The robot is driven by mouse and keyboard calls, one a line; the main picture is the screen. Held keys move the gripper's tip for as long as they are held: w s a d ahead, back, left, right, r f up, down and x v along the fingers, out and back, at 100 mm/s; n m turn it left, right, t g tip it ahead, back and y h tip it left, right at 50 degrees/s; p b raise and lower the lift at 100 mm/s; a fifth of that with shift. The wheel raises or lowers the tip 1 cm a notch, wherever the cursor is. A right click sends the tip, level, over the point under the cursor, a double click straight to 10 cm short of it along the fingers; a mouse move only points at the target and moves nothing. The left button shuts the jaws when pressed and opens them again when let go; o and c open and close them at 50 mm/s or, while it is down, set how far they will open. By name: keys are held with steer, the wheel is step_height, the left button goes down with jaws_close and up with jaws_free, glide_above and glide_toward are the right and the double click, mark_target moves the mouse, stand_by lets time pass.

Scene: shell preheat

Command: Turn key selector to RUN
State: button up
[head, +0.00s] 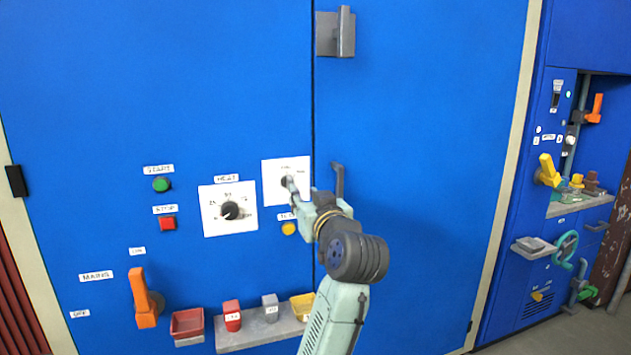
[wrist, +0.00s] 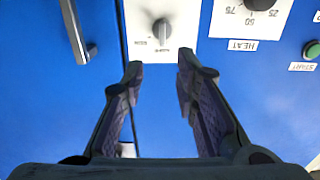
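The key selector (head: 286,182) is a small grey knob on a white plate on the blue cabinet front, partly hidden behind my gripper in the head view. In the wrist view the key selector (wrist: 161,29) shows near the top, just beyond and between my fingertips. Its plate carries small labels that I cannot read surely. My gripper (wrist: 160,66) is open and empty, its two dark fingers apart and pointing at the plate. In the head view my gripper (head: 294,187) is in front of the plate's lower right; I cannot tell whether it touches the knob.
A HEAT dial (head: 230,210) is left of the selector, with a green START button (head: 161,185) and red button (head: 167,223) further left. A yellow button (head: 289,229) is below. A door handle (head: 338,180) stands close to the right. A shelf (head: 258,333) juts out below.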

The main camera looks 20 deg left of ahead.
mark_target(291, 181)
steer(key=p+x, duration=0.2)
steer(key=x, duration=0.7)
steer(key=shift+w+a, duration=0.1)
steer(key=shift+a, duration=0.3)
steer(key=shift+w+a, duration=0.25)
steer(key=shift+w, duration=0.2)
steer(key=shift+c, duration=0.6)
jaws_close()
